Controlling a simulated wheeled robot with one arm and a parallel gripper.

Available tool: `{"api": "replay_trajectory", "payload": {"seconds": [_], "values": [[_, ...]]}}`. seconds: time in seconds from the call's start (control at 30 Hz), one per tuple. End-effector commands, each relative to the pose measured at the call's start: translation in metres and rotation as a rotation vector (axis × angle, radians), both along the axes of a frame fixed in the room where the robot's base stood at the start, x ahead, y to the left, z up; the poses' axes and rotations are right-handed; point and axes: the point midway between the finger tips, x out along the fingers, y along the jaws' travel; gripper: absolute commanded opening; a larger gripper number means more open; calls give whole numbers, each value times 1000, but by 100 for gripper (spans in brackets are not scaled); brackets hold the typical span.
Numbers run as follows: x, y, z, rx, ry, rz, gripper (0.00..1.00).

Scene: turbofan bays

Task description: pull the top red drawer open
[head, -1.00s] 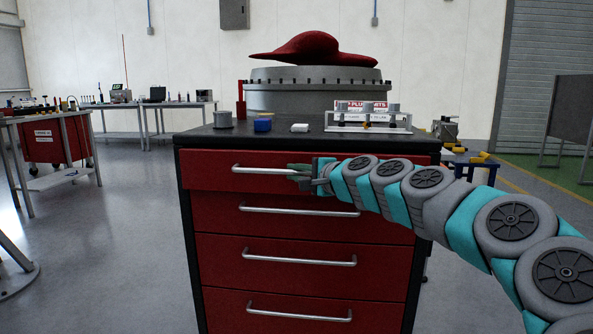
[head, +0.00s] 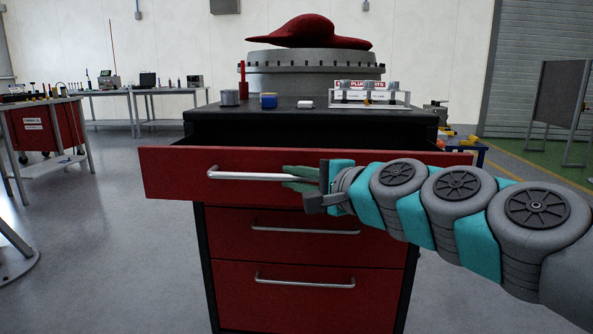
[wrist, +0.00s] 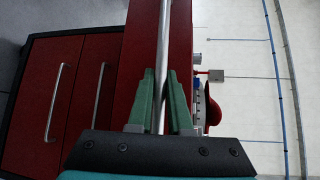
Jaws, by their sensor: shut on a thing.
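The top red drawer (head: 175,174) stands pulled out from the black-framed cabinet, with a dark gap showing behind its front. Its silver bar handle (head: 240,176) runs across the front. My gripper (head: 292,178) is shut on this handle, right of its middle part. In the wrist view the green fingers of my gripper (wrist: 163,100) lie on both sides of the handle (wrist: 163,40). The drawer's inside is mostly hidden behind its front.
Lower red drawers (head: 300,285) are closed. The cabinet top (head: 290,115) carries a grey cylinder (head: 230,97), a blue box (head: 269,100), a white block (head: 305,104) and a labelled rack (head: 370,95). Open floor (head: 110,240) lies to the left. A work table (head: 50,130) stands at far left.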

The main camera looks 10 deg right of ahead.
Motion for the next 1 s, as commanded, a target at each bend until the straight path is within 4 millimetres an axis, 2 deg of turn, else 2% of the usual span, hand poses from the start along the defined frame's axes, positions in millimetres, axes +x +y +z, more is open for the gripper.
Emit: {"api": "replay_trajectory", "payload": {"seconds": [0.1, 0.3, 0.73, 0.77, 1.0], "values": [[-17, 5, -1, -3, -1, 0, 0], [-30, 10, -2, -1, 3, 2, 0], [-33, 12, -2, -1, 3, 3, 0], [-33, 12, -2, -1, 3, 3, 18], [-33, 11, -1, -1, 2, 2, 45]]}}
